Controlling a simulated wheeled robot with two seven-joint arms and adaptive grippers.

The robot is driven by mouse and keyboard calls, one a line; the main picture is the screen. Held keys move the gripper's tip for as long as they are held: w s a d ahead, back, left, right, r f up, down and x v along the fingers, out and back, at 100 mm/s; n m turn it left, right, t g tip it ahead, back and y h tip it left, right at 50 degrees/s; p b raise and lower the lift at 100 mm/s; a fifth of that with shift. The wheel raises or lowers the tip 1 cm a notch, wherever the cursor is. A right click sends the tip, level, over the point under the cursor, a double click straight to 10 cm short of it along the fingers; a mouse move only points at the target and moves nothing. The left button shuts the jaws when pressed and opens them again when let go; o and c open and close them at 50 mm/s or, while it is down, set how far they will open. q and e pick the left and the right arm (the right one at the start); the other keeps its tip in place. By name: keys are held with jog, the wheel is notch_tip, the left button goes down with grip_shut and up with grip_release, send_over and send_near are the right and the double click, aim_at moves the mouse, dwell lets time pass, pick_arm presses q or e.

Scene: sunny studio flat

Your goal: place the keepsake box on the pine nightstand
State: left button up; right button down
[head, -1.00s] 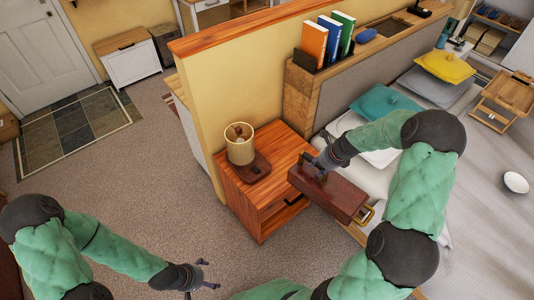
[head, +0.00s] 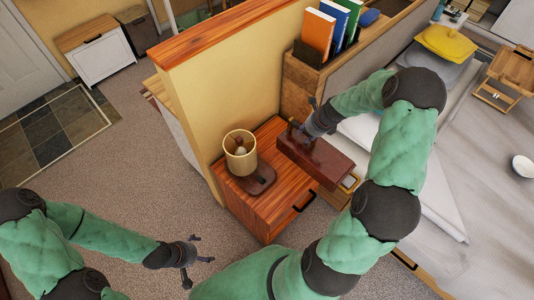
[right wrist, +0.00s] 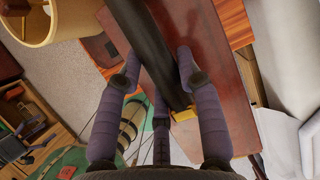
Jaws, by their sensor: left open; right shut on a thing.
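The keepsake box (head: 322,161) is a long reddish-brown box with a dark raised bar along its lid. My right gripper (head: 301,131) is shut on it from above, and the wrist view shows the fingers around that bar on the box (right wrist: 215,85). The box is over the right part of the pine nightstand (head: 240,208) and juts past its edge toward the bed. I cannot tell whether it touches the top. The nightstand is orange-brown wood with a dark drawer handle. My left gripper (head: 196,266) is open and empty over the carpet.
A lamp (head: 240,158) with a tan shade stands on the left part of the nightstand top. A yellow partition wall (head: 225,90) rises behind. A wooden headboard shelf with books (head: 319,35) and the bed (head: 465,150) are to the right.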

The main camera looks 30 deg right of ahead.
aim_at(292, 122)
jog(key=shift+w, duration=0.35)
jog(key=w+f, duration=0.1)
jog(key=w, duration=0.2)
jog(key=w+f+b, duration=0.1)
jog(key=w, duration=0.2)
jog(key=w+f+b, duration=0.1)
jog(key=w+f, duration=0.1)
jog(key=w, duration=0.1)
jog(key=shift+w, duration=0.15)
jog(key=w+d+b+x, duration=0.1)
jog(key=b+x, duration=0.2)
jog(key=x, duration=0.6)
jog(key=shift+w+f, duration=0.15)
jog(key=shift+w, duration=0.15)
jog(key=shift+f, duration=0.1)
jog(key=c, duration=0.8)
grip_release()
jog(key=shift+f, duration=0.1)
jog(key=shift+s, duration=0.1)
